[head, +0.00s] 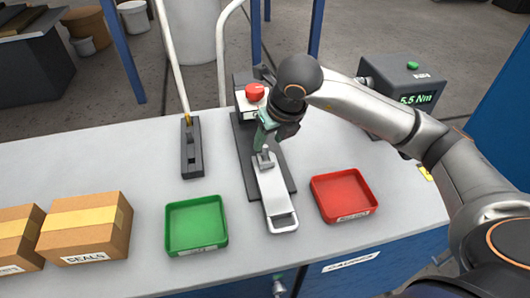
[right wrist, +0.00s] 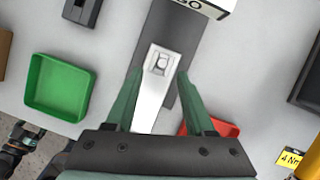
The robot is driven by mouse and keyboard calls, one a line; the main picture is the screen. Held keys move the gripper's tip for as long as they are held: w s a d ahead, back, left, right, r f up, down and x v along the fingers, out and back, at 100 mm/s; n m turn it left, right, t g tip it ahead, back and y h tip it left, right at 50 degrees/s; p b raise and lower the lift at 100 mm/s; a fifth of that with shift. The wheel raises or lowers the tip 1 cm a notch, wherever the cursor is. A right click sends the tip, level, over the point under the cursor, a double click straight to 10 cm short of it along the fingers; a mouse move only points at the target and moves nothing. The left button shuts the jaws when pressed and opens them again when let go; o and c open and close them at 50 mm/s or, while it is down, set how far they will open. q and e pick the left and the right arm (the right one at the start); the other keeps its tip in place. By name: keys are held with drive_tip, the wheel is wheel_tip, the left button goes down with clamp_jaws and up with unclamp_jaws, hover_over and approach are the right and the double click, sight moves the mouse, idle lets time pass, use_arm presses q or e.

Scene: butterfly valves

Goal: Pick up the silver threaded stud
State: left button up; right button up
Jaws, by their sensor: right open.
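A small grey metal piece, which looks like the silver threaded stud (head: 264,158), stands at the far end of a pale metal plate with a loop handle (head: 273,196). In the right wrist view the stud (right wrist: 161,63) shows from above as a small light piece on the plate (right wrist: 151,102); its thread is too small to make out. My right gripper (head: 263,143) is above the plate's far end, pointing down. In the right wrist view its two green fingers (right wrist: 160,76) are spread apart on either side of the plate, with nothing held.
A dark base (head: 247,150) lies under the plate, with a red-topped box (head: 255,95) behind. A green tray (head: 196,225) is left, a red tray (head: 343,194) right. Cardboard boxes (head: 87,230), a dark fixture (head: 191,150) and a torque readout (head: 402,95) stand around the table.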

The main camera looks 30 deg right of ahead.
sight(266, 146)
drive_tip(key=x, duration=0.3)
drive_tip(key=p+x, duration=0.1)
drive_tip(key=x, duration=0.1)
drive_tip(key=shift+w+d+f, duration=0.2)
drive_tip(key=shift+w, duration=0.15)
clamp_jaws()
idle(0.3)
